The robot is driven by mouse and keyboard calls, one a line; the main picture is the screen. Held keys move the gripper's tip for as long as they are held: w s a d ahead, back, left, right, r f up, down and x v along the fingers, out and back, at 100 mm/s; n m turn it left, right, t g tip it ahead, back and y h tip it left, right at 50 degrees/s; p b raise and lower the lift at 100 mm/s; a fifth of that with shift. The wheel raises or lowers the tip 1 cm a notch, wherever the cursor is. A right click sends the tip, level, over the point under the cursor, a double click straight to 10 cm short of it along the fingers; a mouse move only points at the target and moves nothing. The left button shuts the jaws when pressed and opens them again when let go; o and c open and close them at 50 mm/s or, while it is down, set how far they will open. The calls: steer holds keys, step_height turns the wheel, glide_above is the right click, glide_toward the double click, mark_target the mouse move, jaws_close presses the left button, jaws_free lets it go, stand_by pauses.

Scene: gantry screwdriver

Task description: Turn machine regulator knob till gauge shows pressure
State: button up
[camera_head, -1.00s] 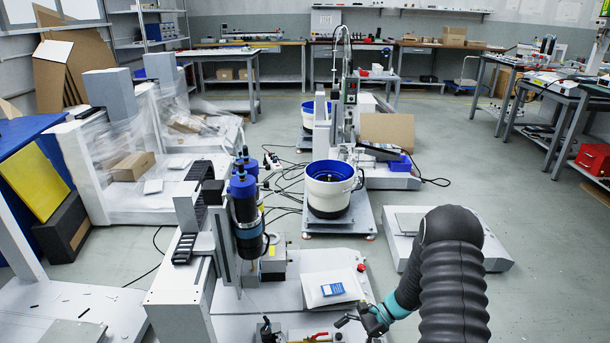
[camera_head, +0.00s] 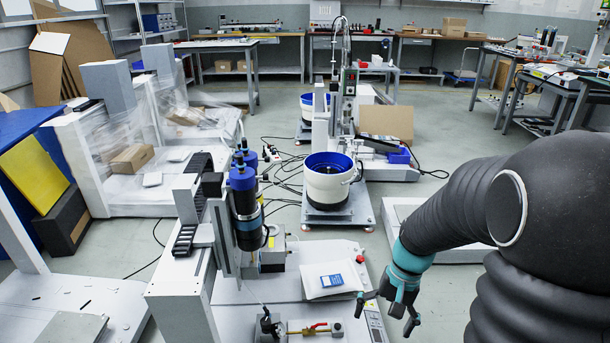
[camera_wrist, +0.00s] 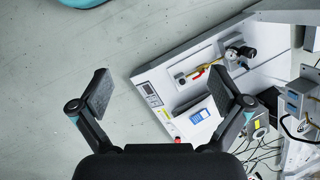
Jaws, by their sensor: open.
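The machine's regulator (camera_head: 267,325) is a small dark fitting on the light grey bench of the gantry machine, near the bottom edge of the head view. In the wrist view the regulator (camera_wrist: 240,55) shows a black knob-like end and a round part that may be the gauge; no reading can be made out. A valve with a red lever (camera_head: 311,328) sits beside it on a brass-coloured pipe. My gripper (camera_head: 387,312) is open and empty, fingers pointing down, to the right of the valve and off the machine's right edge. Its fingers (camera_wrist: 162,90) are spread in the wrist view.
A blue device on a white pad (camera_head: 331,281) and a red button (camera_head: 360,259) are on the bench. The blue-and-black screwdriver unit (camera_head: 245,205) stands behind the regulator. A white bowl feeder with a blue rim (camera_head: 328,185) is further back.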

steer(key=s+r+n+t+h, duration=0.1)
steer(key=s+r+n+t, duration=0.1)
steer(key=s+r, duration=0.4)
steer(key=s+r+n+t+h, duration=0.1)
steer(key=s+r+t, duration=0.4)
steer(key=r, duration=0.7)
steer(key=shift+s+a+r+n+t+h+p, duration=0.3)
steer(key=shift+s+a+r+n+h+p, duration=0.1)
steer(key=shift+n, duration=0.1)
